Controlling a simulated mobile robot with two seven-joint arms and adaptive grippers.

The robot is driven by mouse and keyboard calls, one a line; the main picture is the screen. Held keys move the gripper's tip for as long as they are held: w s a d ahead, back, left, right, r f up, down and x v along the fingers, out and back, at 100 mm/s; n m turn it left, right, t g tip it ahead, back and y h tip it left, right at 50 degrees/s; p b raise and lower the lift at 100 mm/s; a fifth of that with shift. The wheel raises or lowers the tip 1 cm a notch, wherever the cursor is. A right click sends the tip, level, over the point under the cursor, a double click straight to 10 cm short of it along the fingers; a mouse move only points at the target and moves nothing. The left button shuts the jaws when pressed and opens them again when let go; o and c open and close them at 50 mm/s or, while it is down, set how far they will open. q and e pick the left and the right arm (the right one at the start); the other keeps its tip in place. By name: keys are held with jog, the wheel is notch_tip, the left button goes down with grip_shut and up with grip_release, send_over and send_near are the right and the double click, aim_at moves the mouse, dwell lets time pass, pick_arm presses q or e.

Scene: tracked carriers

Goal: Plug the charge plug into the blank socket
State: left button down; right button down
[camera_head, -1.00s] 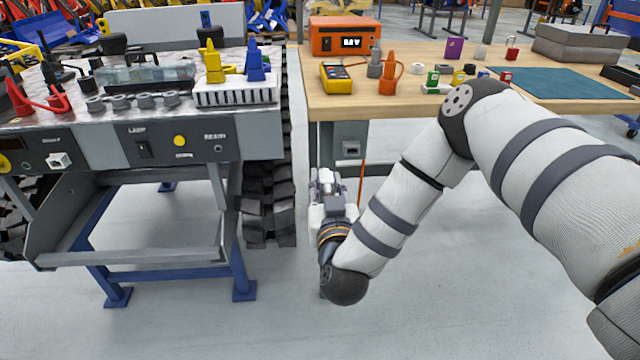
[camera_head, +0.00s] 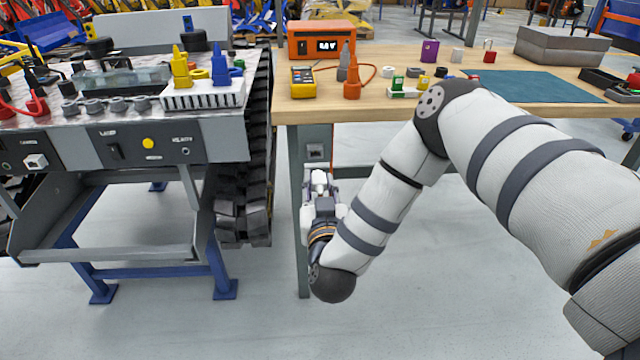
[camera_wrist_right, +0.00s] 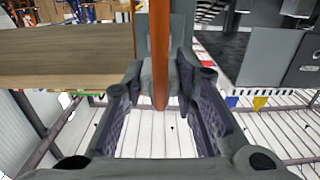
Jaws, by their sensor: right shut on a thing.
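My right gripper (camera_head: 319,187) is low in front of the workbench leg, and shut on a pale piece that looks like the charge plug (camera_head: 319,177). In the right wrist view the fingers (camera_wrist_right: 160,82) close on a grey piece (camera_wrist_right: 147,76), partly hidden by an orange-brown strip that looks like a cable (camera_wrist_right: 159,45). A grey socket box (camera_head: 316,152) on the leg is just above the gripper in the picture, apart from the held piece. Which is blank, I cannot tell. My left gripper is not in view.
The carrier's black track (camera_head: 243,215) stands close left of my gripper. Floor to the right is clear.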

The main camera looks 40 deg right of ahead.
aim_at(317, 171)
jog(key=b+x, duration=0.1)
jog(key=x, duration=0.4)
jog(key=shift+w+d, duration=0.2)
jog(key=shift+w, duration=0.05)
dwell(0.9)
jog(key=shift+p, duration=0.3)
jog(key=shift+r, duration=0.1)
jog(key=shift+w, duration=0.1)
dwell(0.4)
jog(key=shift+x, duration=0.95)
dwell(0.7)
